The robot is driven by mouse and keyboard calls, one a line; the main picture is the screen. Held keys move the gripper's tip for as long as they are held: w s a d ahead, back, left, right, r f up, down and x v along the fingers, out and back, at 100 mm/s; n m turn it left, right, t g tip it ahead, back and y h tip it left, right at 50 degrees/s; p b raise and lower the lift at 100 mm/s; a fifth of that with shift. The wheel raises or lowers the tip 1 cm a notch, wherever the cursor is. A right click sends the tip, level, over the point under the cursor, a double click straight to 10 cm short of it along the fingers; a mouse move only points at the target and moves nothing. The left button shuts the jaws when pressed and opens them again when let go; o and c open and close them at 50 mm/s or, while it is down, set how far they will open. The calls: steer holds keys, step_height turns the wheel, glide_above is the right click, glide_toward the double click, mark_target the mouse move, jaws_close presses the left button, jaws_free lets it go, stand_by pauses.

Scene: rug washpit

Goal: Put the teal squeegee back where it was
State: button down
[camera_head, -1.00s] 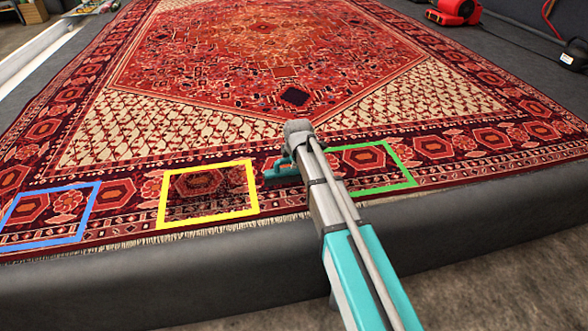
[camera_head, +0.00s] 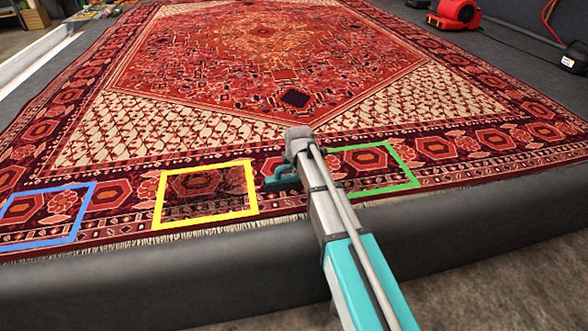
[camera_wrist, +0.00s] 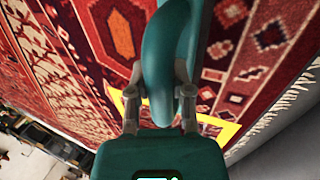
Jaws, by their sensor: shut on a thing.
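The teal squeegee (camera_wrist: 166,62) is held in my gripper (camera_wrist: 160,98), with a finger on each side of its rounded handle in the wrist view. In the head view part of the squeegee (camera_head: 281,180) shows left of my arm, over the rug's near border between the yellow frame (camera_head: 157,202) and the green frame (camera_head: 398,163). My arm hides the rest of it and the fingers there. The yellow frame also shows beside the gripper in the wrist view (camera_wrist: 222,130). I cannot tell whether the squeegee touches the rug.
A blue frame (camera_head: 86,212) lies on the rug's border at the left. The rug (camera_head: 300,75) covers most of the grey platform. A dark patch (camera_head: 205,193) lies inside the yellow frame. A red machine (camera_head: 456,13) stands at the back right.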

steer(key=shift+f, duration=0.1)
steer(key=c, duration=0.5)
jaws_free()
steer(key=p+v, duration=1.1)
steer(key=v, duration=0.1)
stand_by(0.4)
steer(key=shift+d, duration=0.1)
stand_by(0.6)
